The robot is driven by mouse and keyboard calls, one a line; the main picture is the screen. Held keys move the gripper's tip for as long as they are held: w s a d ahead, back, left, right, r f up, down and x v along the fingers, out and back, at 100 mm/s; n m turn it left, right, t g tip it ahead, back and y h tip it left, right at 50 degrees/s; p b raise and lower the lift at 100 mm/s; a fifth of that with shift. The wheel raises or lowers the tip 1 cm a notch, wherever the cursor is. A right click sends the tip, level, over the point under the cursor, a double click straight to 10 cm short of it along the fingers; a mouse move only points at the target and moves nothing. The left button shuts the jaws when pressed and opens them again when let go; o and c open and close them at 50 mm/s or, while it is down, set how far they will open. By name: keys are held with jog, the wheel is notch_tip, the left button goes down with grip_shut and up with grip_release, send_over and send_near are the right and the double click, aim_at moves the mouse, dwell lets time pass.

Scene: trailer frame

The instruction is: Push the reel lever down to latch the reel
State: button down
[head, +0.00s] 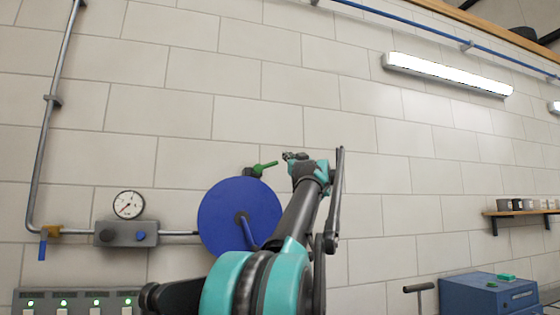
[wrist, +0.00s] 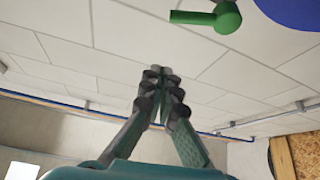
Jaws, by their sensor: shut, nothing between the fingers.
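The reel is a large blue disc (head: 225,212) on the wall, left of my arm, which hides part of its right side. A corner of the reel (wrist: 290,10) shows at the top right in the wrist view. The green reel lever (head: 265,167) sits just above the reel, its handle pointing right and slightly up. In the wrist view the lever (wrist: 195,17) is at the top edge. My gripper (head: 289,156) is just right of the lever's tip and slightly higher in the head view. The fingers (wrist: 161,75) are shut and empty, with a visible gap to the lever.
A gauge (head: 129,205) and a grey valve box (head: 125,234) are on the wall at the left, joined by pipe. A blue case (head: 487,293) stands at the lower right, below a shelf (head: 525,212). The wall above my gripper is bare.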

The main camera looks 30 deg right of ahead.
notch_tip(320, 180, up, 5)
send_over(267, 166)
jog(key=s+d, duration=0.3)
jog(key=shift+w+d+f, duration=0.1)
jog(key=shift+d+f, duration=0.15)
jog(key=shift+f, duration=0.8)
jog(key=shift+w+d+f, duration=0.1)
jog(key=shift+d+f, duration=0.15)
jog(key=shift+f, duration=0.75)
jog(key=f+m+h, duration=0.1)
jog(key=m, duration=0.1)
jog(key=d+f+m+g+h, duration=0.1)
jog(key=f+m+h, duration=0.1)
jog(key=m, duration=0.1)
jog(key=shift+s+f+h, duration=0.2)
jog(key=shift+h, duration=0.1)
